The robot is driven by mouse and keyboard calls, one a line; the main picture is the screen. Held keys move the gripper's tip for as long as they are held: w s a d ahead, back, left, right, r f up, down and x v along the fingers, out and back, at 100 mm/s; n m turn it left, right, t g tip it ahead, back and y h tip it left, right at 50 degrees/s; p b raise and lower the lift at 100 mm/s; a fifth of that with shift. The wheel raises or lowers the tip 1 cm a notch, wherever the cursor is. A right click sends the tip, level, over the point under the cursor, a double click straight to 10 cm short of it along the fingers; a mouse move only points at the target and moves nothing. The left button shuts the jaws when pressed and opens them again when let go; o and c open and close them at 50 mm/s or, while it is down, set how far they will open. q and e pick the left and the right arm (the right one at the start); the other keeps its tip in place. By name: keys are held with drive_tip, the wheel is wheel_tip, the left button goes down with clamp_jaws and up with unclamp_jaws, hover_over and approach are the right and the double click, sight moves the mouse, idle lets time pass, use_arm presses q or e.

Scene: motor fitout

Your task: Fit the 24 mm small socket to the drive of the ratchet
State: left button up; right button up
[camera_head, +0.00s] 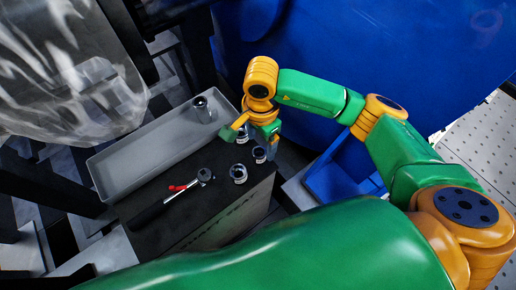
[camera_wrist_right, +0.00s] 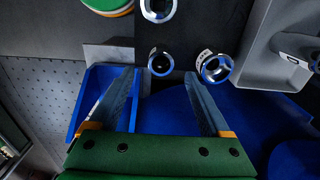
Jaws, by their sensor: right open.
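The ratchet (camera_head: 172,196) lies on the dark box top with its black handle toward the lower left and a red part near its head. Several metal sockets stand around: one (camera_head: 238,173) near the ratchet's head, one (camera_head: 259,155) at the box's right edge, one (camera_head: 243,135) under my gripper, and one (camera_head: 203,106) in the grey tray. Their size markings are unreadable, so I cannot tell which is 24 mm. My right gripper (camera_head: 252,137) is open and empty above the sockets. In the right wrist view a socket (camera_wrist_right: 160,62) shows between its fingertips. My left gripper is out of view.
The grey tray (camera_head: 122,165) lies along the box's far left side, mostly empty. A blue bin (camera_head: 345,178) stands right of the box. A large blue surface (camera_head: 300,40) fills the back, and a clear wrapped object (camera_head: 70,70) stands at upper left.

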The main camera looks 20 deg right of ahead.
sight(259, 152)
wheel_tip(259, 152, down, 5)
drive_tip(key=shift+a+r+p, duration=0.15)
drive_tip(key=shift+p, duration=0.25)
drive_tip(key=shift+f, duration=0.25)
clamp_jaws()
